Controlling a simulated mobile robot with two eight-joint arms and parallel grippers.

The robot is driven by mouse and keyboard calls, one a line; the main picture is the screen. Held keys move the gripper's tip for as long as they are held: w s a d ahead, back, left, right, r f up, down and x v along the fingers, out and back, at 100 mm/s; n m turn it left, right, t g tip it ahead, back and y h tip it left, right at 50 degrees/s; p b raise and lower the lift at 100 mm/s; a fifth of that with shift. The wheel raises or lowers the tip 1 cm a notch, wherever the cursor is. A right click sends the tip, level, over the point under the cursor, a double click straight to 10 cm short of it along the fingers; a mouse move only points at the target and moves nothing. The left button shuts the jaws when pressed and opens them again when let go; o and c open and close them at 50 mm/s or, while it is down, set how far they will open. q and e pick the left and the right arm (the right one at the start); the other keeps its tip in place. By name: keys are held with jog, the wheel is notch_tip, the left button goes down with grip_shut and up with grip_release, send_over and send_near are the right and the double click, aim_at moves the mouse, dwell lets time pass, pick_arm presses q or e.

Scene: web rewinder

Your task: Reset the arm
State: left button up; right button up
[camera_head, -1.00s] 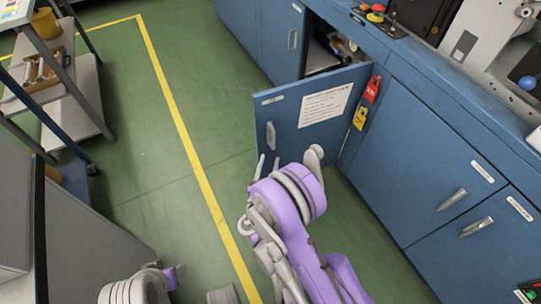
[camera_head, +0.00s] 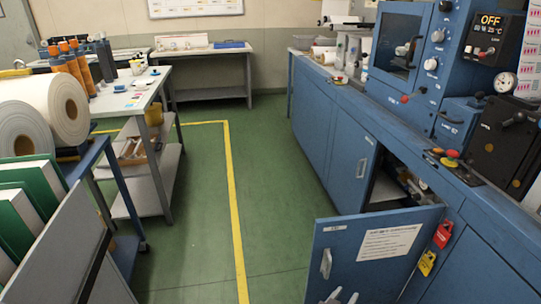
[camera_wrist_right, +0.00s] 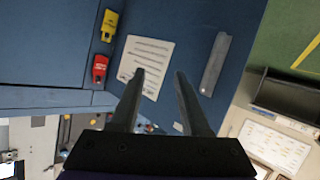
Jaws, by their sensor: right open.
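My right gripper (camera_head: 344,297) just shows its finger tips at the bottom edge of the head view, in front of the open blue cabinet door (camera_head: 338,247). In the right wrist view my right gripper (camera_wrist_right: 159,75) has its two dark fingers apart, with nothing between them. Behind them are the door's printed sheet (camera_wrist_right: 146,64) and its grey handle (camera_wrist_right: 216,62). I cannot tell whether a finger touches the door. The rest of my right arm is out of the head view. My left gripper is not in view.
The open cabinet (camera_head: 388,187) stands in the blue machine base on the right. Red (camera_head: 443,234) and yellow (camera_head: 427,262) tags hang by the door. Clear green floor (camera_head: 190,240) lies left of it. A cart with white rolls (camera_head: 62,106) and a workbench (camera_head: 150,92) stand left.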

jog(key=s+a+r+n+g+y, duration=0.2)
jog(key=s+n+g+y, duration=0.15)
jog(key=s, duration=0.85)
jog(key=s+a+r+n+g+y, duration=0.25)
jog(key=s+y, duration=0.25)
jog(key=s, duration=0.7)
pick_arm(q)
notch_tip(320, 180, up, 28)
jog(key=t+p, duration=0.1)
jog(key=p, duration=2.3)
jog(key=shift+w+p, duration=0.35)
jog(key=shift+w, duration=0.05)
pick_arm(e)
notch_tip(320, 180, up, 28)
jog(key=shift+w+d+m+t, duration=0.3)
jog(key=shift+w+d, duration=0.05)
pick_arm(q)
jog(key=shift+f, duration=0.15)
